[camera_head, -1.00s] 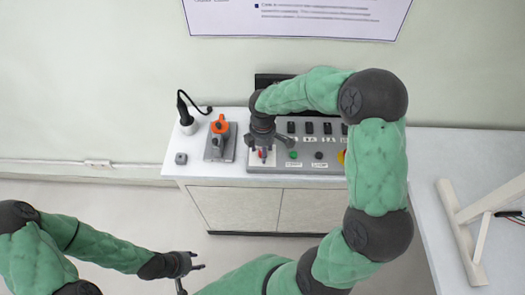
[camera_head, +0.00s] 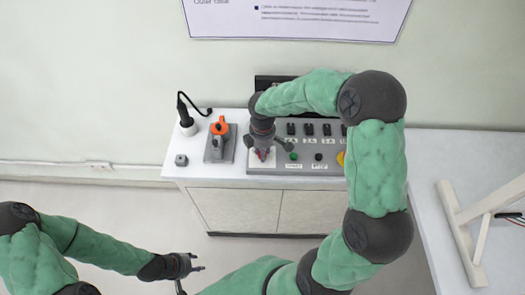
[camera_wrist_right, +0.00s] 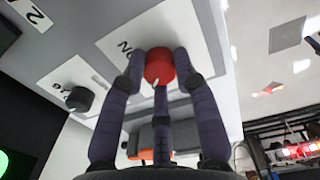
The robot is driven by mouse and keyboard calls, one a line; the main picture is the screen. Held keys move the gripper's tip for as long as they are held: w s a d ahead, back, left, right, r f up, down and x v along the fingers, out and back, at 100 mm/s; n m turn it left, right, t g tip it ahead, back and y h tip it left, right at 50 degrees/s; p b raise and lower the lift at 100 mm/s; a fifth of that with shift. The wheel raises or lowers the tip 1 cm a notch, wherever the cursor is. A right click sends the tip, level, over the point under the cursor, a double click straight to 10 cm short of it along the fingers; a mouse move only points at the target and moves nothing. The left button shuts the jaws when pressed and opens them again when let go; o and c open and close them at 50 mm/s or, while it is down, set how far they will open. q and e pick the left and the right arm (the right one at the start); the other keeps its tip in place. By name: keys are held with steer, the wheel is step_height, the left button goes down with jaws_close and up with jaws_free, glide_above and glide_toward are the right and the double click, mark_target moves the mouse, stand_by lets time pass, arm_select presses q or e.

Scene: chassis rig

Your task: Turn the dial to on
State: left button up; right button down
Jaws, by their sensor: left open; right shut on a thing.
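The red dial (camera_wrist_right: 158,66) with a white pointer mark sits on a white plate with black lettering on the grey control panel (camera_head: 330,168). In the head view only a bit of the dial (camera_head: 263,155) shows below my right gripper (camera_head: 263,148). In the right wrist view the dark fingers of this gripper (camera_wrist_right: 160,70) are closed around the dial, one on each side and a third below. The lettering is partly covered, so I cannot tell the dial's setting. My left gripper (camera_head: 198,262) is open and empty, low at the left, away from the panel.
The panel stands on a white cabinet (camera_head: 238,205). A grey block with an orange handle (camera_head: 219,127) and a black plug-like part on a white base (camera_head: 187,122) are left of it. A green button (camera_head: 293,156) and black knob (camera_head: 318,156) lie just right of the dial.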

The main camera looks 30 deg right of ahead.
steer(key=m, duration=0.8)
steer(key=shift+m, duration=0.4)
steer(key=m, duration=0.4)
steer(key=shift+b, duration=0.35)
steer(key=shift+m, duration=2)
steer(key=c, duration=0.9)
jaws_free()
steer(key=shift+c, duration=0.2)
steer(key=shift+w, duration=0.1)
